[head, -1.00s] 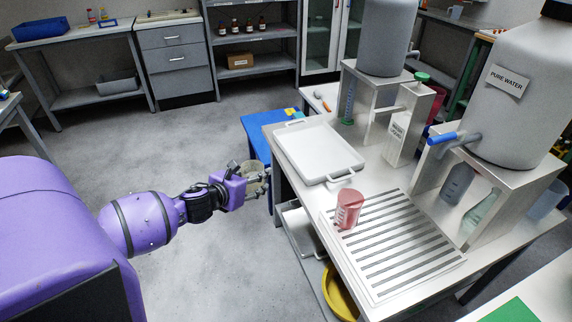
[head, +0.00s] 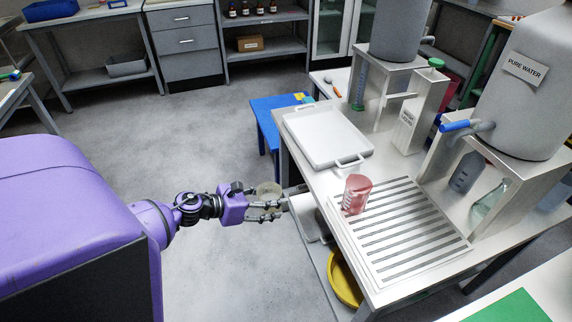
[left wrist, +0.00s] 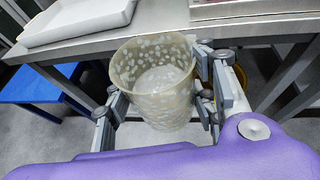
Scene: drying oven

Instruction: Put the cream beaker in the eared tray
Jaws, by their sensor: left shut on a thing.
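The cream beaker (head: 266,189) is a speckled, translucent cup. My left gripper (head: 275,210) is shut on it, beside the bench's left edge and over the floor side. In the left wrist view the beaker (left wrist: 152,82) stands nearly upright between the fingers, its open mouth facing up and no contents evident. The eared tray (head: 347,154) is a white, shallow, empty-looking tray with end handles, lying on the bench behind and right of the beaker. The tray's corner (left wrist: 75,22) shows at upper left in the wrist view. My right gripper is not in view.
A blue stool (head: 268,108) stands beyond the bench's left side. A yellow basin (head: 345,280) sits below. Water containers stand at the right.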

